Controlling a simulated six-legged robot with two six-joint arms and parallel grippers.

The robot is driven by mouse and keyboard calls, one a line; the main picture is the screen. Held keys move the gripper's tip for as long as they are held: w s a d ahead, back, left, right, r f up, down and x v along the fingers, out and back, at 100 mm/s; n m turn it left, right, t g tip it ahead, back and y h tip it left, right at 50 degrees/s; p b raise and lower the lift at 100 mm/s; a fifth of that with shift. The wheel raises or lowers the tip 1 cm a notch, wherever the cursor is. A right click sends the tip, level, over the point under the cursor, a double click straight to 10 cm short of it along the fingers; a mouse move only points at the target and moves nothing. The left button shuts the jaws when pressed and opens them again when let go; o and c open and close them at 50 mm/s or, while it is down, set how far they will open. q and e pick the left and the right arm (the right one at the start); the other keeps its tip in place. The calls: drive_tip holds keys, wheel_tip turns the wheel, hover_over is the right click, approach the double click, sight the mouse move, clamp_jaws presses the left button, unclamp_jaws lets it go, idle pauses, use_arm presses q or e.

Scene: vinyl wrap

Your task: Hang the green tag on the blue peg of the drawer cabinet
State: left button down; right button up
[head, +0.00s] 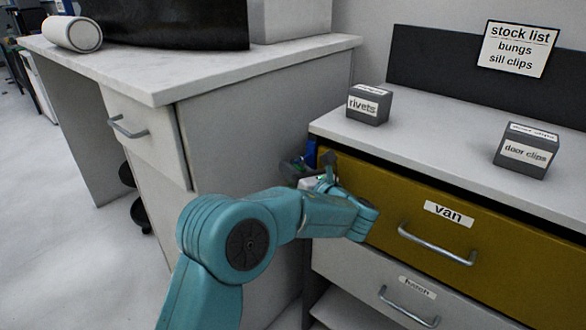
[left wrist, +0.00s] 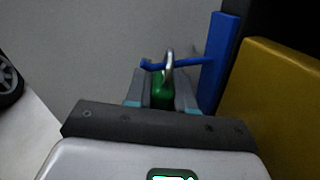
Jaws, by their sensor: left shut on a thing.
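In the left wrist view the green tag (left wrist: 160,92) is between the fingers of my left gripper (left wrist: 161,92), which is shut on it. A metal ring (left wrist: 169,60) rises from the tag. The blue peg (left wrist: 190,63) sticks out to the left from a blue upright plate (left wrist: 222,55) and crosses the ring. The ring looks to be around the peg, inside its upturned end, but I cannot be sure. In the head view my left gripper (head: 306,165) is at the left side of the drawer cabinet (head: 470,115), mostly hidden by my wrist. My right gripper is out of view.
The cabinet's yellow "van" drawer (head: 385,200) is beside my left wrist. Boxes labelled "rivets" (head: 368,104) and "door clips" (head: 526,150) stand on top. A white desk (head: 215,65) stands left, with a narrow gap between it and the cabinet.

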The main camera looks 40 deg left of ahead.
use_arm(q)
drive_tip(key=c, duration=0.9)
unclamp_jaws()
